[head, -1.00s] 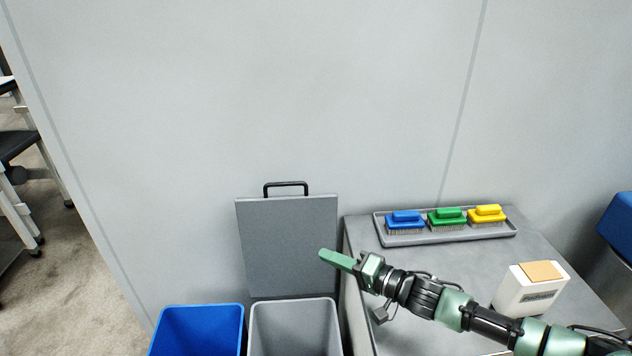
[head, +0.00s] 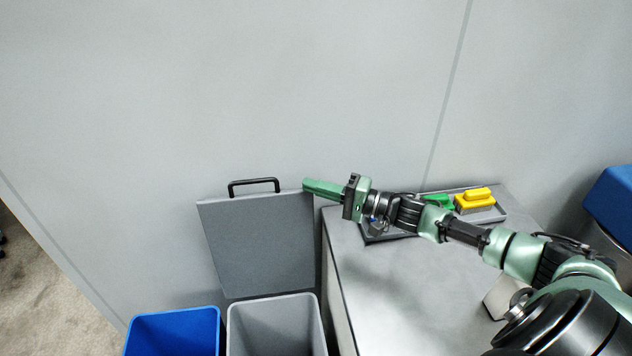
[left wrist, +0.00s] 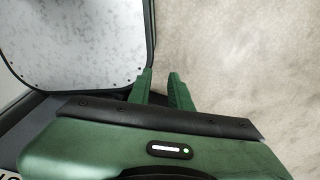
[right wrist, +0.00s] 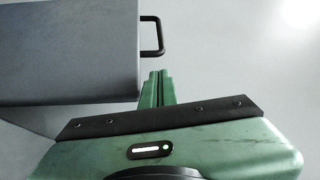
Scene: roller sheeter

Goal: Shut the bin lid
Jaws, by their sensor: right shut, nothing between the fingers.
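The grey bin lid (head: 258,245) stands raised and nearly upright against the wall behind the open grey bin (head: 276,301). Its black handle (head: 253,184) is on the top edge. My right gripper (head: 306,185) is shut and empty, at the lid's upper right corner; I cannot tell whether it touches. In the right wrist view its fingertips (right wrist: 160,74) are beside the lid (right wrist: 70,50), just below the handle (right wrist: 158,36). My left gripper (left wrist: 162,75) shows only in the left wrist view, its fingers a little apart and empty, over the floor.
An open blue bin (head: 172,313) stands left of the grey bin. A grey counter (head: 375,285) at the right carries a tray with a green brush (head: 437,202) and a yellow brush (head: 474,198). My right arm passes over the counter. The wall behind is bare.

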